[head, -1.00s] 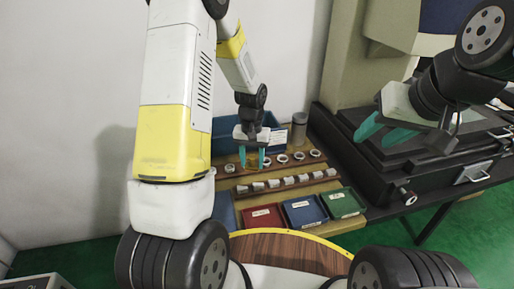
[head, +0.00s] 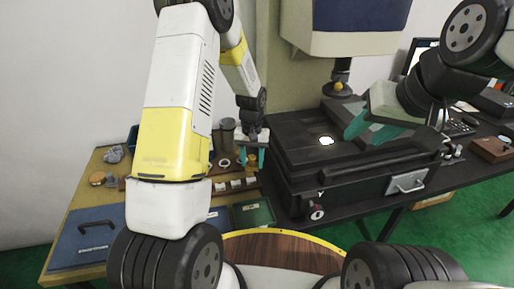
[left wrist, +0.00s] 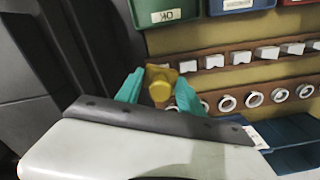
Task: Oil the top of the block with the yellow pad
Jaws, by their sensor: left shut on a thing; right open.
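My left gripper (head: 253,158) is shut on the yellow pad (head: 252,167), a small yellow piece with a rounded knob. It also shows between the teal fingers in the left wrist view (left wrist: 160,88). The gripper is at the right end of the workbench, beside the black machine. I cannot tell for certain that this is the task's block. My right gripper (head: 368,132) is open and empty above the machine bed.
The workbench holds a row of rings (left wrist: 254,99), a rail of white pieces (left wrist: 267,54) and a green tray (head: 252,214). A grey cylinder (head: 227,133) stands behind. A machine head (head: 345,40) overhangs the black bed. A blue lid (head: 88,240) lies at left.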

